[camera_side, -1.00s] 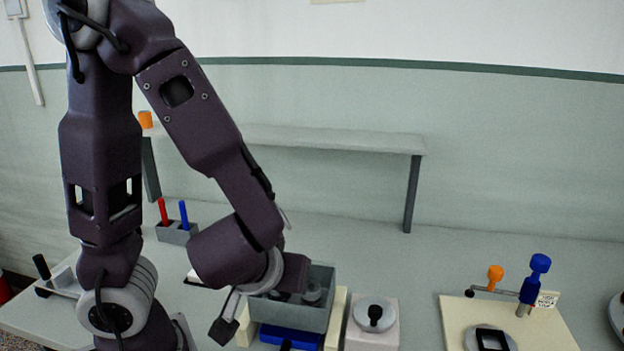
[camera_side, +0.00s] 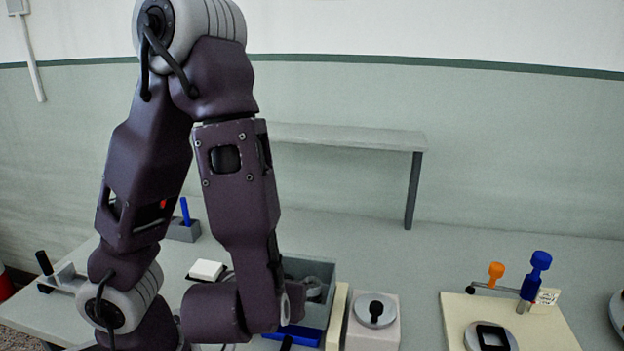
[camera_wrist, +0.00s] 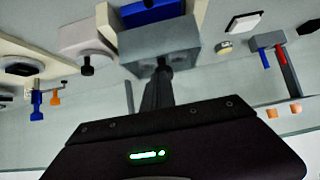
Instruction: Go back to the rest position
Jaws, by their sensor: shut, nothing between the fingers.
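My gripper (camera_wrist: 158,92) shows in the wrist view as a narrow dark pair of fingers, shut and empty. Beyond its tips in that picture is a grey bin (camera_wrist: 160,42), apart from or touching I cannot tell. In the side view my wrist hangs low in front of the left part of the grey bin (camera_side: 330,275), and the fingers are hidden there.
A blue drawer (camera_side: 305,335) lies below the bin, beside a pale block with a round black-knobbed plate (camera_side: 376,312). A cream board (camera_side: 455,310) carries a blue spindle (camera_side: 530,280) and an orange knob (camera_side: 496,271). A shelf (camera_side: 345,137) stands behind. The table between is clear.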

